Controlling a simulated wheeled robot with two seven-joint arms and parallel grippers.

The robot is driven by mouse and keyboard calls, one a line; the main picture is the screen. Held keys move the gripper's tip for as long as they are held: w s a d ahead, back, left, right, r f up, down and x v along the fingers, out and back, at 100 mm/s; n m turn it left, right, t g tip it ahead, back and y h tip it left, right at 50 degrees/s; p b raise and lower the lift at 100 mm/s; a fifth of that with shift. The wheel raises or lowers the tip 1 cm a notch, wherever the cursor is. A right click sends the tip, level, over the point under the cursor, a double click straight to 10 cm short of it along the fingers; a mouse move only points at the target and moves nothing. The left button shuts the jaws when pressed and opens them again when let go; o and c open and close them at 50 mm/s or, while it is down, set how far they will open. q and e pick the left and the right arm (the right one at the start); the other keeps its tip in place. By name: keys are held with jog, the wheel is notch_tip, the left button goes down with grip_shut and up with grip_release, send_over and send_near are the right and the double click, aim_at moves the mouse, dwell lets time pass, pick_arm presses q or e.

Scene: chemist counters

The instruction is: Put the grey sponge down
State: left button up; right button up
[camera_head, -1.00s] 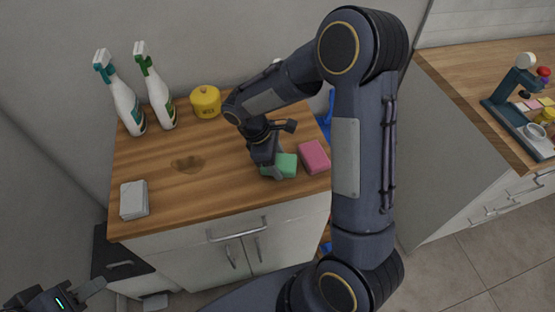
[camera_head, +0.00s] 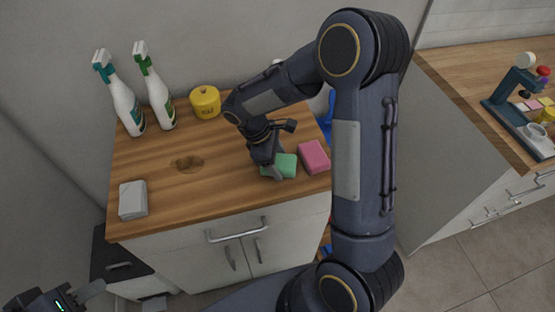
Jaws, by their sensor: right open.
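The grey sponge (camera_head: 132,200), a pale grey block, lies flat on the wooden counter top (camera_head: 170,205) near its front left corner. No gripper touches it. My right gripper (camera_head: 270,168) is over the right part of the counter, pointing down and open, close against the left side of a green sponge (camera_head: 286,165). Its fingers partly cover that sponge, and I cannot tell whether they touch it. My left gripper (camera_head: 78,298) is at the lower left corner of the view, below and in front of the counter, partly cut off. Its jaw opening cannot be made out.
A pink sponge (camera_head: 314,157) lies right of the green one. Two spray bottles (camera_head: 126,108) and a yellow pot (camera_head: 205,102) stand along the back. A dark heart-shaped stain (camera_head: 188,164) marks the counter's middle. My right arm hides the counter's right edge. A second counter (camera_head: 460,75) holds a microscope.

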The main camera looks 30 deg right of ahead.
jog(key=shift+s+a+f, duration=0.2)
jog(key=shift+s+f, duration=0.25)
jog(key=shift+f, duration=0.3)
jog(key=w+d+v, duration=0.1)
jog(key=v, duration=1.2)
jog(key=s+r+m+t+y, duration=0.2)
jog(key=s+m, duration=0.4)
jog(key=s, duration=0.4)
jog(key=s+r+m+t+y, duration=0.1)
jog(key=s+m+t+y, duration=0.4)
jog(key=s, duration=0.5)
jog(key=shift+a+r+m+t+p, duration=0.3)
jog(key=shift+a+r+m+t, duration=0.15)
jog(key=shift+m, duration=0.35)
jog(key=shift+s+d, duration=0.15)
